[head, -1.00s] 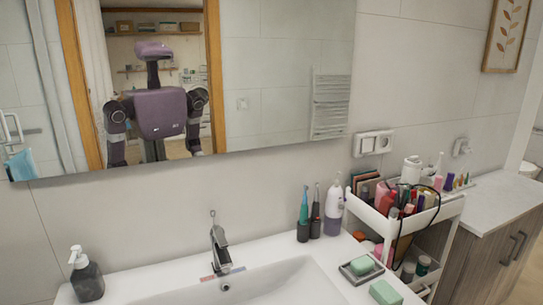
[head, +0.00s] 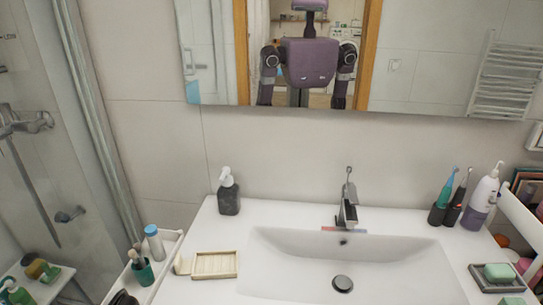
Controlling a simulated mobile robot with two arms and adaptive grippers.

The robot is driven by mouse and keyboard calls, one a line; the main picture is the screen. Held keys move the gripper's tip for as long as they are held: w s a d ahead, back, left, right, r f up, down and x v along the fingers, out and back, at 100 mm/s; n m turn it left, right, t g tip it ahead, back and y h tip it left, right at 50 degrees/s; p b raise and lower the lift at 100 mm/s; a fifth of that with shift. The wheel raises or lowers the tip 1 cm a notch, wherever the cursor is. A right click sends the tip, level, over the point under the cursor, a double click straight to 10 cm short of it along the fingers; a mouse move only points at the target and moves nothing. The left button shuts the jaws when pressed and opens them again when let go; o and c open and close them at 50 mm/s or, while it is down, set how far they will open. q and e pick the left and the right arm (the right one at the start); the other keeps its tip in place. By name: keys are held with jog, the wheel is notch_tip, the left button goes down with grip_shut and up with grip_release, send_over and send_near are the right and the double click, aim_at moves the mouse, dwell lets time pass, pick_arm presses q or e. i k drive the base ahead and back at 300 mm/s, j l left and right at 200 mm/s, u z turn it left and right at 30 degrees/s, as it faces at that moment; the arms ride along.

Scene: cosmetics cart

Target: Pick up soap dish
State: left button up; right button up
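A dark grey soap dish (head: 485,288) with a green soap bar (head: 499,273) in it sits on the counter right of the sink, near the right edge of the head view. A second green bar (head: 512,301) lies in front of it, cut off by the bottom edge. A beige, slatted, empty tray (head: 215,264), which looks like another soap dish, lies left of the sink. A small cream piece (head: 183,264) is beside it. Neither of my grippers is in view; only my reflected body and upper arms show in the mirror.
The sink (head: 290,262) with its tap (head: 347,208) fills the middle of the counter. A dark soap dispenser (head: 228,194) stands at the back left. Toothbrushes and a purple-white bottle (head: 481,201) stand at the back right. Carts flank both sides. A shower is far left.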

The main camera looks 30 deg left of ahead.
aim_at(221, 265)
jog(key=u, duration=1.4)
jog(key=k+l+u, duration=0.15)
jog(key=k+l, duration=0.1)
jog(key=l, duration=0.05)
